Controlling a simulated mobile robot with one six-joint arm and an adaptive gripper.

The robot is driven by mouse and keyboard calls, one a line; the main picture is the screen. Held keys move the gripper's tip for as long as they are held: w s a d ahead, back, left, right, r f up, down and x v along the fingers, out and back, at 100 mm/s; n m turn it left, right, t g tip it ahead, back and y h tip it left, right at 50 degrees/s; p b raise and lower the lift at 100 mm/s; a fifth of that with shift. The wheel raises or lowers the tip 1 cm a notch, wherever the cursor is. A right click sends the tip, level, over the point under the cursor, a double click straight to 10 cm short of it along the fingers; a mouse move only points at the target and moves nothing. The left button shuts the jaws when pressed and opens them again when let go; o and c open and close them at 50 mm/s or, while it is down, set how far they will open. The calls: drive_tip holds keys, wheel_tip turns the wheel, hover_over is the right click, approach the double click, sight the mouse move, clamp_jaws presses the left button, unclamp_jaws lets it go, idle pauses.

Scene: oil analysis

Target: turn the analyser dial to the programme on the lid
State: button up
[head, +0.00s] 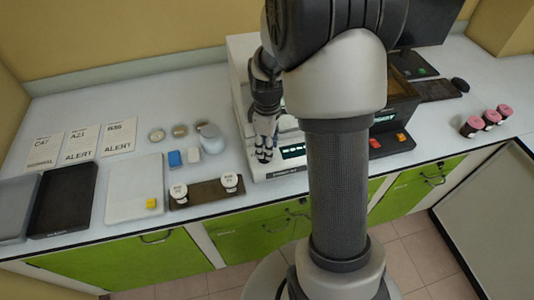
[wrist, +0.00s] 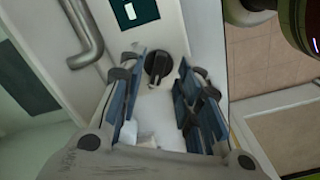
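The analyser (head: 240,55) is a white machine behind my gripper in the head view, with a lit display (head: 293,151) low on its front. Its black round dial (wrist: 157,66) shows in the wrist view on the white panel; in the head view it is hidden. My gripper (wrist: 157,80) is open, with one finger on each side of the dial; I cannot tell whether they touch it. In the head view my gripper (head: 265,152) points down at the analyser's front. Two white-lidded jars (head: 178,191) (head: 229,181) stand on a dark rack; their lid print is too small to read.
A grey bent handle (wrist: 86,38) is left of the dial in the wrist view. Several cards (head: 82,143), a white board (head: 134,188) and dark trays (head: 62,197) lie at left. Pink-capped jars (head: 491,117) stand at right. My arm hides the middle.

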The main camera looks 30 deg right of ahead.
drive_tip(key=shift+f, duration=1.35)
drive_tip(key=shift+c, duration=0.2)
clamp_jaws()
